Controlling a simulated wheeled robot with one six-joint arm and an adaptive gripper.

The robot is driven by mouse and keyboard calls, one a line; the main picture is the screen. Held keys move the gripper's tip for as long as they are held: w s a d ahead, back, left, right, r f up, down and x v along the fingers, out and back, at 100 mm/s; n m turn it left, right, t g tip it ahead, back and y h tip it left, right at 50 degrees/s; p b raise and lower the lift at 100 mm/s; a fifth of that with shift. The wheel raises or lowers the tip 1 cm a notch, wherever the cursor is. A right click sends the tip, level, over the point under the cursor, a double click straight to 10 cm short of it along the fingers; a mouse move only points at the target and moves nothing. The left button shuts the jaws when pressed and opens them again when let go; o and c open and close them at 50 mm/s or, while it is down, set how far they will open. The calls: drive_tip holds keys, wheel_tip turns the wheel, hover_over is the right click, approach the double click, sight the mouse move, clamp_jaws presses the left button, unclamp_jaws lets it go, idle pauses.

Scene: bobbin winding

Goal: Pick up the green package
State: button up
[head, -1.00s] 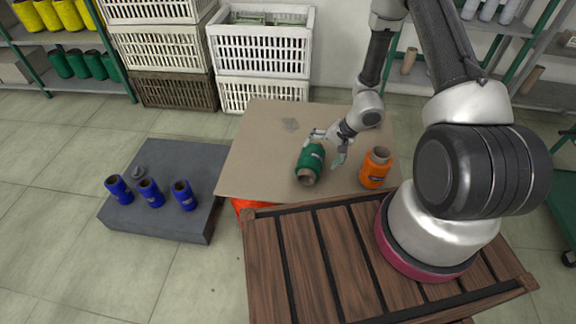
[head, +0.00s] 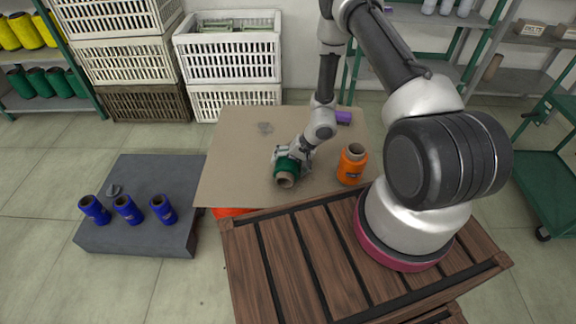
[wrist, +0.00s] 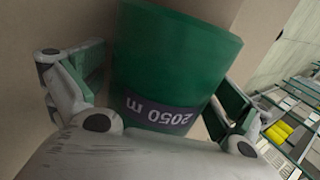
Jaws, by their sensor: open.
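The green package (head: 287,169) is a green thread spool with a brown core, lying on the tan tabletop (head: 230,150). My gripper (head: 291,160) is at the spool, its fingers spread to either side. In the wrist view the green package (wrist: 175,60), with a dark "2050 m" label, fills the space between the two fingers of my gripper (wrist: 160,100). The fingers are open, with the left one apart from the spool. I cannot tell whether the right finger touches it.
An orange spool (head: 352,165) stands right of the green one. A purple item (head: 343,117) lies at the table's back right, and a small grey piece (head: 265,128) at the back. Several blue spools (head: 127,209) stand on a low grey platform (head: 130,240). Crates (head: 228,62) stand behind.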

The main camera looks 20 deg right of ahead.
drive_tip(key=c, duration=1.1)
drive_tip(key=shift+r, duration=0.15)
